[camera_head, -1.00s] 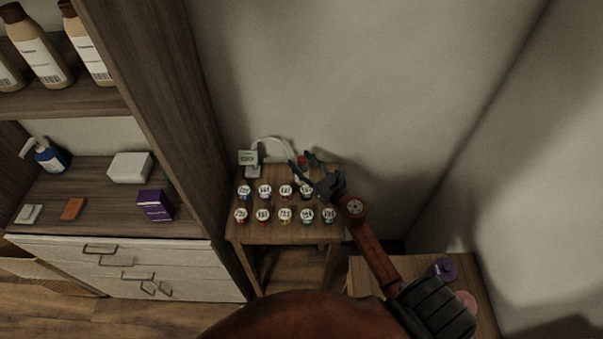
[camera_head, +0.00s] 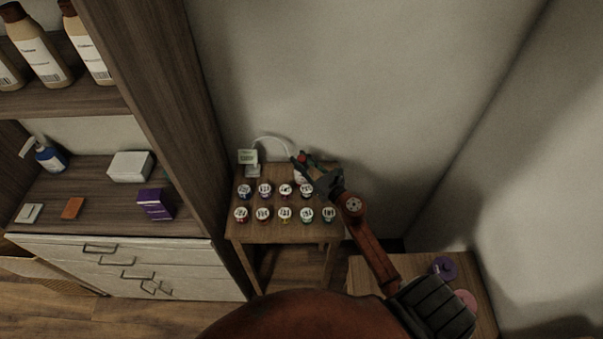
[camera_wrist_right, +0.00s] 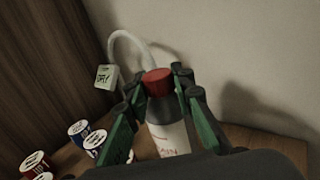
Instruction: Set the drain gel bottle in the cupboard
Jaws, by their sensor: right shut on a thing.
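A white bottle with a red cap and dark shoulder (camera_wrist_right: 170,138) stands on the small wooden table (camera_head: 285,234), near its back right. I take it for the drain gel bottle; its label is too small to read. My right gripper (camera_wrist_right: 158,88) has its green-padded fingers on both sides of the bottle, just below the cap, and is shut on it. In the head view the gripper (camera_head: 304,166) partly covers the bottle. A tall wooden shelf unit (camera_head: 178,110) stands at the left; no closed cupboard door shows. My left gripper is out of view.
Several small labelled jars (camera_head: 285,214) stand in two rows in front of the bottle. A green-white tag (camera_head: 248,157) and a curved white tube (camera_head: 272,139) are beside it. The shelf holds a blue pump bottle (camera_head: 50,158), a white box (camera_head: 130,166) and a purple box (camera_head: 155,204).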

